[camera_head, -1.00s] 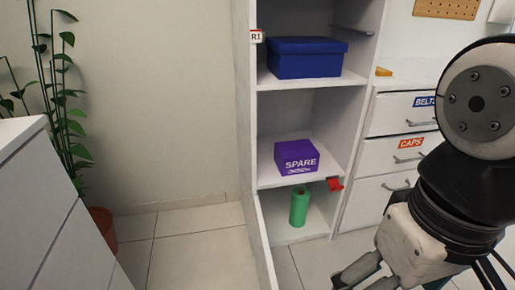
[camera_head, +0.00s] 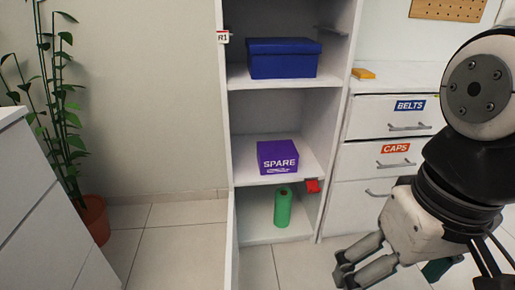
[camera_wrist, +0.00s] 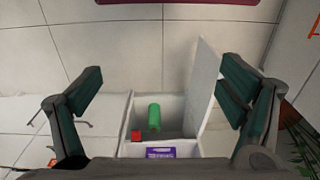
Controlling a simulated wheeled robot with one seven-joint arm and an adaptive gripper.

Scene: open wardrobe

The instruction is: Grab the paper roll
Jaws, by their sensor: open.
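The paper roll looks like a green cylinder (camera_head: 282,207) standing upright on the bottom shelf (camera_head: 255,233) of the open wardrobe in the head view. In the wrist view the green roll (camera_wrist: 154,118) shows between my fingers, some way off. My gripper (camera_head: 342,272) is at the lower right of the head view, in front of and to the right of the roll, and apart from it. In the wrist view my gripper (camera_wrist: 160,95) has its two fingers spread wide with nothing between them.
A purple SPARE box (camera_head: 278,157) sits on the shelf above, with a red item (camera_head: 313,186) at that shelf's edge. A blue box (camera_head: 283,58) is higher. The open door (camera_head: 232,245) stands left of the roll. Drawers (camera_head: 390,160) stand right. A potted plant (camera_head: 93,218) is left.

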